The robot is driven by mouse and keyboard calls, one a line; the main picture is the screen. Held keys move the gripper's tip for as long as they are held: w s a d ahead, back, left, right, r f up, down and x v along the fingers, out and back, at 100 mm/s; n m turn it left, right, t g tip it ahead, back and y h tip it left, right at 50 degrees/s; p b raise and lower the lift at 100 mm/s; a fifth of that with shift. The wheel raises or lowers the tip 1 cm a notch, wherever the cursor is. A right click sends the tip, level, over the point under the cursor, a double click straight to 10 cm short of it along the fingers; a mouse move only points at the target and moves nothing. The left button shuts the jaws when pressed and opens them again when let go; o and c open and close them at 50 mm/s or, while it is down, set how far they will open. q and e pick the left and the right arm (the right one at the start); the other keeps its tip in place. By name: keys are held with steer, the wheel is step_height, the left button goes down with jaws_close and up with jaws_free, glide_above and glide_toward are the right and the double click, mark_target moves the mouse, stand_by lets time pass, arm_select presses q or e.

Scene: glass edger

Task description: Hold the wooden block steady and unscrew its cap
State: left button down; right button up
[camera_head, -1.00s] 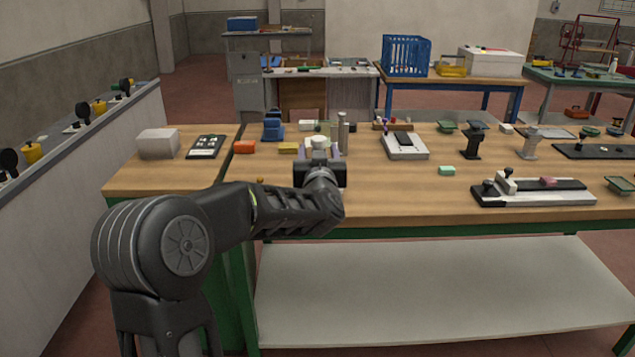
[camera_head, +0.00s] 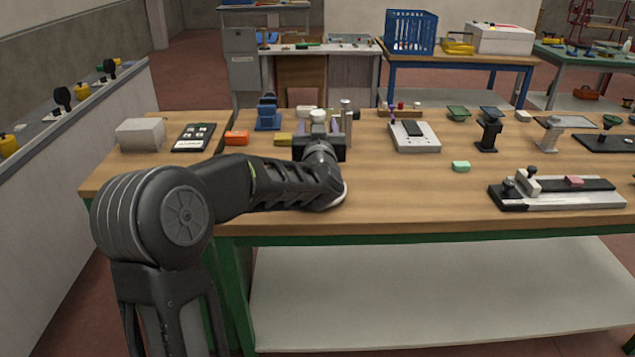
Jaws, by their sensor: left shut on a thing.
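My right gripper is not in view.
Metal posts (camera_head: 346,120) stand close right of my gripper. A blue holder (camera_head: 268,112), yellow block (camera_head: 283,139) and orange block (camera_head: 237,138) lie to the left. A white-and-black device (camera_head: 414,137) is to the right. The front middle of the bench (camera_head: 420,190) is clear.

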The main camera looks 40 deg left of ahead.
arm_select(q)
steer(key=shift+w+a+f, duration=0.1)
steer(key=shift+f, duration=0.45)
step_height(320, 180, down, 5)
steer(key=shift+f, duration=0.1)
steer(key=shift+f, duration=0.1)
step_height(320, 180, down, 4)
steer(key=shift+r, duration=0.2)
steer(key=shift+f, duration=0.15)
steer(key=shift+c, duration=2.4)
jaws_free()
